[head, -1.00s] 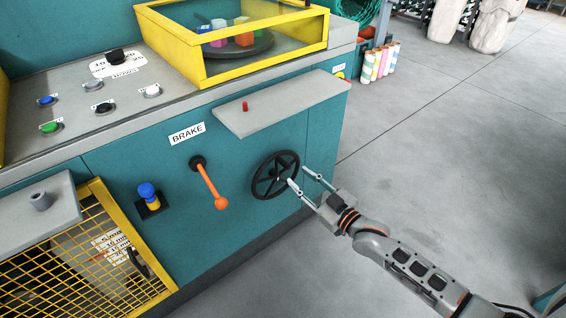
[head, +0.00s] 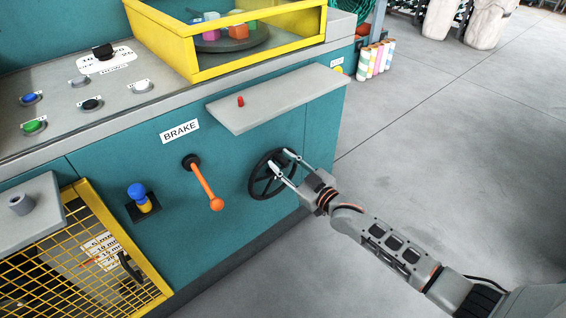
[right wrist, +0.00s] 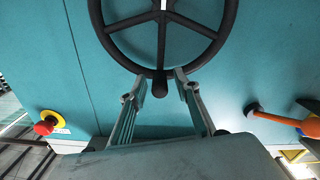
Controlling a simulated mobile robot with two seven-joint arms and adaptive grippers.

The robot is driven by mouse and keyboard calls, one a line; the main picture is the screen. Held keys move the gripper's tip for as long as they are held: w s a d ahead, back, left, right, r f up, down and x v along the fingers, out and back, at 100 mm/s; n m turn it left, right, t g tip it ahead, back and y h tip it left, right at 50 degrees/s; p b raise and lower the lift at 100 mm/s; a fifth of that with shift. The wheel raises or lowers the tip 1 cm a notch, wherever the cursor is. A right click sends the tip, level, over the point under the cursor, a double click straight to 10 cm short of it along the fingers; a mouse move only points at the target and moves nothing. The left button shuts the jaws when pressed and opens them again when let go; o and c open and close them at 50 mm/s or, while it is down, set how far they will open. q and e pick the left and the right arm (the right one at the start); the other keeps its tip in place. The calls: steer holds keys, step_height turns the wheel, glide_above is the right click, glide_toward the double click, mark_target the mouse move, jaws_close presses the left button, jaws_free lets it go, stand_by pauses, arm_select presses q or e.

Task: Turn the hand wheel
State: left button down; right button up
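The hand wheel (head: 253,183) is black and spoked, mounted on the teal front panel below a grey shelf. It also shows at the top of the right wrist view (right wrist: 105,38), where a dark handle knob (right wrist: 160,90) sits at its near rim. My right gripper (head: 279,159) is at the wheel, fingers pointing to its face. In the right wrist view the right gripper (right wrist: 161,80) is open, one finger on each side of the knob, with small gaps visible. The fingertips overlap the rim in view; contact cannot be told. My left gripper is not in view.
An orange brake lever (head: 205,185) and a blue-topped knob (head: 137,192) are left of the wheel. The grey shelf (head: 285,98) with a red peg juts out above it. A red stop button (right wrist: 46,123) shows in the wrist view. The floor at right is clear.

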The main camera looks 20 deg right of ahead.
steer(key=shift+c, duration=0.3)
jaws_close()
steer(key=shift+d, duration=0.15)
